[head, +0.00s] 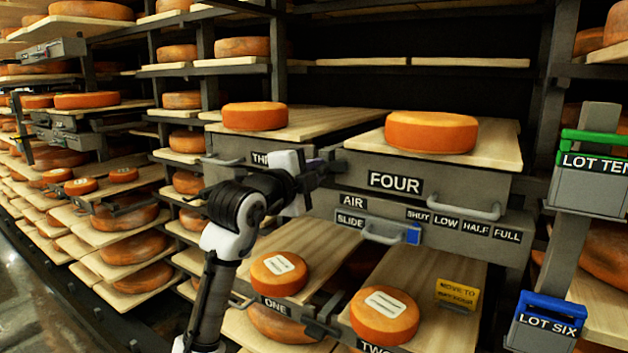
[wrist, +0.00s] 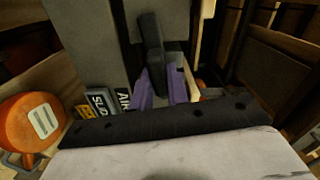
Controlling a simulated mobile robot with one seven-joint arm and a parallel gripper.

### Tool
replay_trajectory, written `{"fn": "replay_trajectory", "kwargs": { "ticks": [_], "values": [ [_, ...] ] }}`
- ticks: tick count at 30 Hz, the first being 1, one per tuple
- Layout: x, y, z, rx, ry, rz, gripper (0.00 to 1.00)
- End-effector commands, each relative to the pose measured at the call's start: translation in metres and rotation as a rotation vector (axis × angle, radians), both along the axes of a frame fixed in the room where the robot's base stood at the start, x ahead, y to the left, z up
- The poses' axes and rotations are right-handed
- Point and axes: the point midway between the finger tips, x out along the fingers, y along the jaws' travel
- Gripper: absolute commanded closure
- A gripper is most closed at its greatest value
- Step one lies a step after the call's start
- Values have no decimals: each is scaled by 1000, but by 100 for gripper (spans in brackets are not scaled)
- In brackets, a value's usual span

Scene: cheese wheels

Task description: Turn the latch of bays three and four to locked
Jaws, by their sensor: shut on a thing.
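The latch is a dark bar (wrist: 151,45) on the grey front in the wrist view. My gripper (wrist: 160,88), with purple fingers, is shut on the bar's lower part. In the head view my gripper (head: 318,168) is at the post between bay three and bay four, where hand and arm mostly hide the latch. Bay three (head: 228,148) is at the left, its label partly covered by my arm. Bay four (head: 455,190) is at the right, labelled FOUR. Each carries an orange cheese wheel on a board. No latch position marking is readable.
Below bay four is an air slide with a blue-marked handle (head: 390,235) and labels SHUT to FULL. Bays one (head: 300,240) and two (head: 430,290) jut out below with labelled cheeses. Green (head: 595,140) and blue (head: 550,305) lot tags stand at right.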

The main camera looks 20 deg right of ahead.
Motion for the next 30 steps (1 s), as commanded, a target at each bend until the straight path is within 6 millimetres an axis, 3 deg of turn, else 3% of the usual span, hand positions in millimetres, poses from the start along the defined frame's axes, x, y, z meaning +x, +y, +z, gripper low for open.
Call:
{"fn": "replay_trajectory", "kwargs": {
  "ticks": [12,27,28,30],
  "values": [
    [0,0,-1,102,-131,0,100],
    [0,0,-1,113,-145,0,100],
    [0,0,-1,113,-145,0,82],
    [0,0,-1,113,-145,0,73]
  ]
}}
